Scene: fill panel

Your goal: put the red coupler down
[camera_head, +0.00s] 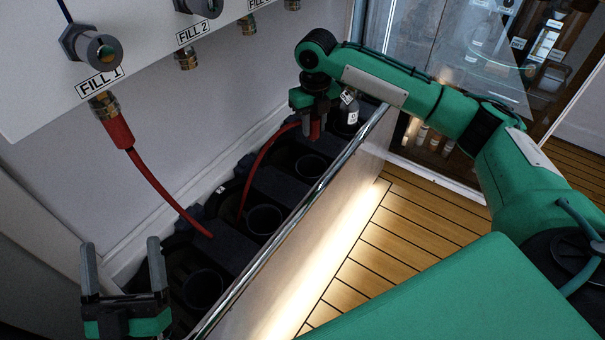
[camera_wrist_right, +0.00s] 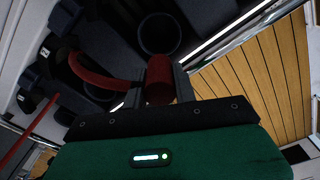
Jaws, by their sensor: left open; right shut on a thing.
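The red coupler (camera_wrist_right: 159,80) is held between the fingers of my right gripper (camera_wrist_right: 160,92) in the right wrist view, with a red hose curving off to the left. In the head view my right gripper (camera_head: 314,122) is shut on it above the black rack (camera_head: 285,188), and the coupler shows as a small red piece below the fingers. The hose (camera_head: 257,165) runs down into the rack. My left gripper (camera_head: 125,290) is open and empty at the lower left, with its fingers pointing up.
Another red coupler (camera_head: 117,133) hangs on the FILL 1 fitting (camera_head: 102,105), its hose running to the rack. The rack has several round wells, including an empty-looking one (camera_head: 264,220). A metal rail (camera_head: 293,222) edges the rack. A labelled bottle (camera_head: 352,116) stands near my right gripper.

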